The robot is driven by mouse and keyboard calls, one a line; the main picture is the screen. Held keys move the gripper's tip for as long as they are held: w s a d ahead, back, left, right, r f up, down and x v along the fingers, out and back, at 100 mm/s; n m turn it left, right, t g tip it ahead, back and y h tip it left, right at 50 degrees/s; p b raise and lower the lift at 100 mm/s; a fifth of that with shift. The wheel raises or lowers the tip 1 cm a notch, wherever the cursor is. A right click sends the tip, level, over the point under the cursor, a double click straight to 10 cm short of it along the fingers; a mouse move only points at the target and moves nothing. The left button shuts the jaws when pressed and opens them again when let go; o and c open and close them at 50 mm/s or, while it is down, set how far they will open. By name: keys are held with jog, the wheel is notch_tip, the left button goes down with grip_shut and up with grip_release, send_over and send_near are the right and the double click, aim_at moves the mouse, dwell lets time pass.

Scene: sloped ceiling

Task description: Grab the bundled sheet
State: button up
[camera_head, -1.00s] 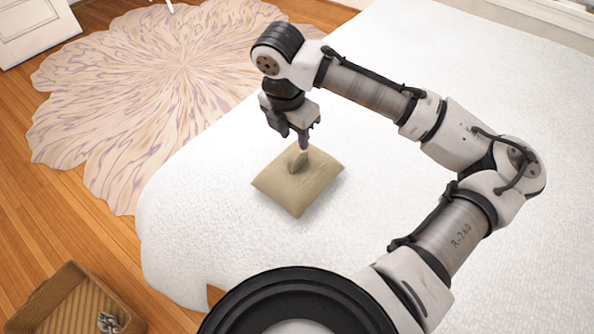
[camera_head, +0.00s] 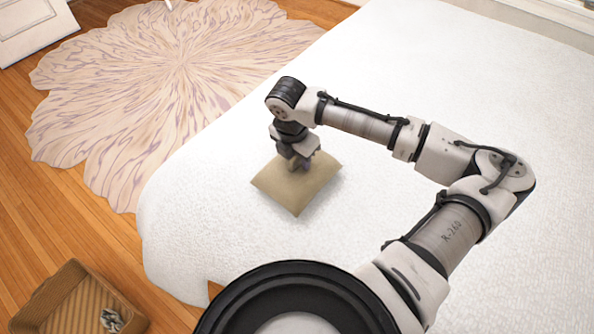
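A beige, cushion-shaped bundle (camera_head: 298,196) lies on the white bed cover, and I take it to be the bundled sheet. Its corners point outward and its top looks slightly puffed. My gripper (camera_head: 300,167) points down over the far part of the bundle, with the fingertips at or very near its top surface. The gripper's own body and the viewing angle hide the fingertips, so I cannot tell whether they touch or pinch the cloth.
The bed (camera_head: 400,230) is otherwise clear around the bundle. A brown basket (camera_head: 75,283) with a small grey patterned item (camera_head: 111,319) stands on the wooden floor at lower left. A pale flower-shaped rug (camera_head: 150,90) lies beyond the bed's left edge.

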grip_shut()
dwell(1.4)
